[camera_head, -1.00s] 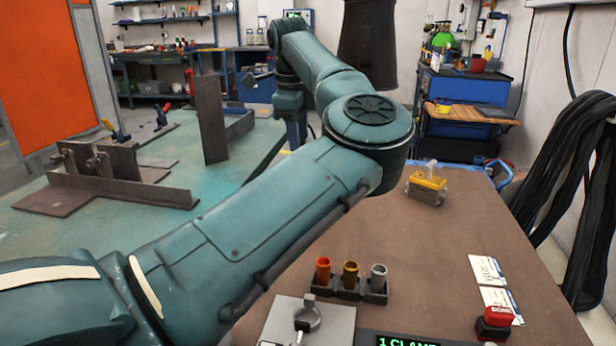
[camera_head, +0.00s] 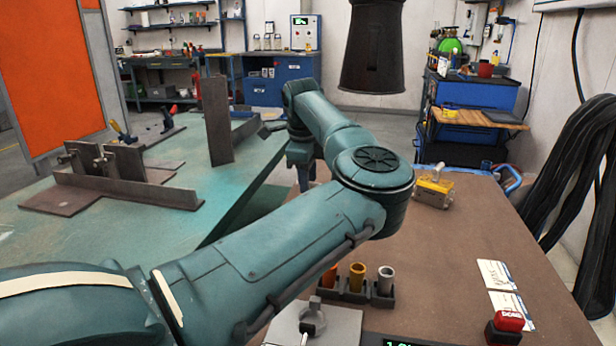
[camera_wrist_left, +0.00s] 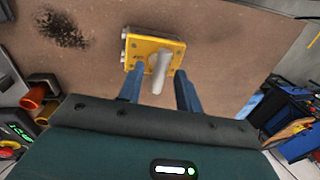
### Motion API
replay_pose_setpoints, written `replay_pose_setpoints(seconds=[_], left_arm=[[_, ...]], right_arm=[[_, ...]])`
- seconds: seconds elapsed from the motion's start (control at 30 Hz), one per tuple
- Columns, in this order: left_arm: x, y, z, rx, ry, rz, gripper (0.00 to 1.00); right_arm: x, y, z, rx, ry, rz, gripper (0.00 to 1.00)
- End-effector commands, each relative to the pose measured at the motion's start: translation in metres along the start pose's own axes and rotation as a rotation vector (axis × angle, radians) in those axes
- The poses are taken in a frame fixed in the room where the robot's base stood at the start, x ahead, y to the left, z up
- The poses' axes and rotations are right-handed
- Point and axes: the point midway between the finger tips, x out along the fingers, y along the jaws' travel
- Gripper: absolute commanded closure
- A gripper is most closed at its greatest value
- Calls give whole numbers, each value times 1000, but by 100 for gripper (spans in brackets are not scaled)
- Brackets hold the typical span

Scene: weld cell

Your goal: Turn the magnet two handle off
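The magnet is a yellow block (camera_head: 433,190) on the brown table, just right of my left arm's elbow in the head view. In the left wrist view the yellow block (camera_wrist_left: 140,51) has a pale handle (camera_wrist_left: 160,64) standing out from its face. My left gripper (camera_wrist_left: 159,74) is open, with one blue finger on each side of the handle. I cannot tell whether the fingers touch it. In the head view my own arm hides most of the left gripper. My right gripper is in neither view.
A holder with several coloured cups (camera_head: 356,280) stands near the front, beside a grey plate (camera_head: 335,325). A red button (camera_head: 508,322) and white cards (camera_head: 497,276) lie at right. A dark hood (camera_head: 373,50) hangs above. Black cables (camera_head: 570,190) hang at right.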

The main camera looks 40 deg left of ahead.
Motion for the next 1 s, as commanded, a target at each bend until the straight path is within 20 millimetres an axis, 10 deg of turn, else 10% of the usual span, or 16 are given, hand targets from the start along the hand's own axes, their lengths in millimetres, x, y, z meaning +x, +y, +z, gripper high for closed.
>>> replay_pose_setpoints(seconds=[0.4,1.0], left_arm=[[0,0,0,0,0,0,100],[0,0,1,143,30,1,100]], right_arm=[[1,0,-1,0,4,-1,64],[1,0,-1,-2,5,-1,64]])
